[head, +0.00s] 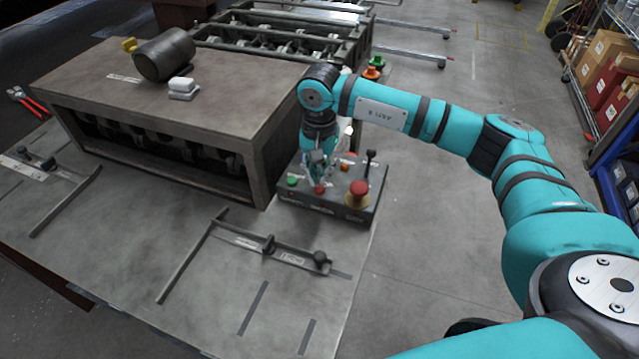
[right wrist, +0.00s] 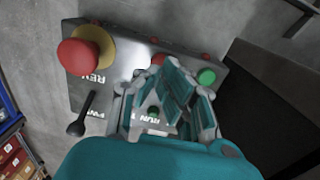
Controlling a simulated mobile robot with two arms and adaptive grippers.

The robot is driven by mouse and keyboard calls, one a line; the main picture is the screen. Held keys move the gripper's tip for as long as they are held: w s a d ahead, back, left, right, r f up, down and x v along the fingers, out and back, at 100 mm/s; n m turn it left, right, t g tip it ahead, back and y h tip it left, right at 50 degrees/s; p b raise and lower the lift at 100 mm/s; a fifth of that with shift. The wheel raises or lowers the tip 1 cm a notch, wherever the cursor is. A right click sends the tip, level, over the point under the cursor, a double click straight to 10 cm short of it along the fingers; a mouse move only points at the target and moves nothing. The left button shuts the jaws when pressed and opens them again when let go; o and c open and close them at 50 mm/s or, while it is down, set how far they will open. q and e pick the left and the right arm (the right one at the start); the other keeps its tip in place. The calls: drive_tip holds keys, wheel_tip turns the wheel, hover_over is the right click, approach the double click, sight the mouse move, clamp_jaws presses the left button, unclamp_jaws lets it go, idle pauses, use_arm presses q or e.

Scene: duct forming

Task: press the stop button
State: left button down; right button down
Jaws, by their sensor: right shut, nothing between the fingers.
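The grey control box (head: 335,207) stands at the right end of the bench. A small red button (head: 319,189) sits on its front part, between a green button (head: 292,181) and a large red mushroom button (head: 358,193). My right gripper (head: 318,178) is shut, empty and pointing down just above the small red button; contact cannot be told. In the right wrist view its fingertips (right wrist: 170,68) lie beside the small red button (right wrist: 158,58), with the green button (right wrist: 207,77) to the right and the mushroom button (right wrist: 78,55) on its yellow collar to the left. My left gripper is out of view.
A black lever (head: 369,160) and an orange button (head: 345,167) stand at the back of the box. A heavy frame (head: 256,160) with a flat top is close on the left. A stop bar (head: 270,250) lies on the bench in front. Open floor is to the right.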

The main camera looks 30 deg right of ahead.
sight(320, 188)
drive_tip(key=shift+r+p, duration=0.8)
drive_tip(key=shift+r, duration=1.3)
drive_tip(key=shift+f, duration=0.1)
